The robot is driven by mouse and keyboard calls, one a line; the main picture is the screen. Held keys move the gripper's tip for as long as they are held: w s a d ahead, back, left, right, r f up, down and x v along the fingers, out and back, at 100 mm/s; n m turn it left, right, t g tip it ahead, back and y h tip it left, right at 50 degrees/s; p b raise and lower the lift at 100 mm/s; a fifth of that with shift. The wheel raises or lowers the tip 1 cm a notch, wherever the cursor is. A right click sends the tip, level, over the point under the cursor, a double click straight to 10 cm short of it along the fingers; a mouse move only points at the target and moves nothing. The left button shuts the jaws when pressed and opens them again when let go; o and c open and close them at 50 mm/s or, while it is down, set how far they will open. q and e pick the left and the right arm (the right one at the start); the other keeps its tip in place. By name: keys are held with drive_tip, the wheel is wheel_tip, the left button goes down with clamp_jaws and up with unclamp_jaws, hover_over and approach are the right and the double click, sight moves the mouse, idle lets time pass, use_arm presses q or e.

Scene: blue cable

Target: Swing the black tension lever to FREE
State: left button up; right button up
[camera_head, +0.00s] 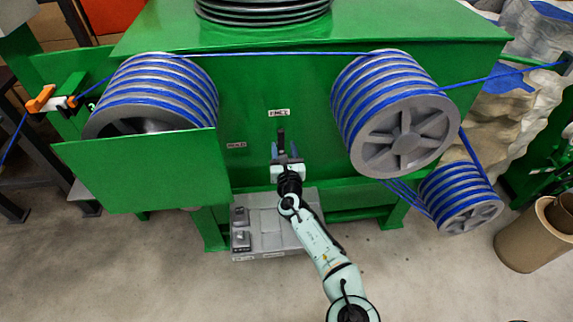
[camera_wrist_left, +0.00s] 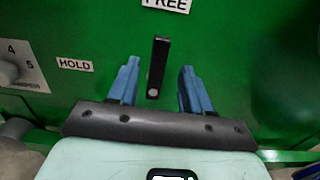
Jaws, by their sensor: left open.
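The black tension lever (camera_head: 281,137) stands upright on the green machine front, its upper end toward the FREE label (camera_head: 279,113). The left wrist view also shows the lever (camera_wrist_left: 160,62), with the FREE label (camera_wrist_left: 166,4) just above it. The HOLD label (camera_wrist_left: 75,64) is to the left. My left gripper (camera_head: 285,152) is open, its blue fingers on either side of the lever's lower part in the picture. A gap shows between each finger and the lever; their depth apart is unclear. My right gripper is not in view.
A dial plate (camera_wrist_left: 20,70) is left of HOLD. Grooved drums carrying blue cable stand left (camera_head: 160,95) and right (camera_head: 395,115). A grey block or step (camera_head: 265,225) lies below the machine front. The floor at lower left is clear.

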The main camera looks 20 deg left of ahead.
use_arm(q)
drive_tip(key=v, duration=0.7)
drive_tip(key=shift+s, duration=0.2)
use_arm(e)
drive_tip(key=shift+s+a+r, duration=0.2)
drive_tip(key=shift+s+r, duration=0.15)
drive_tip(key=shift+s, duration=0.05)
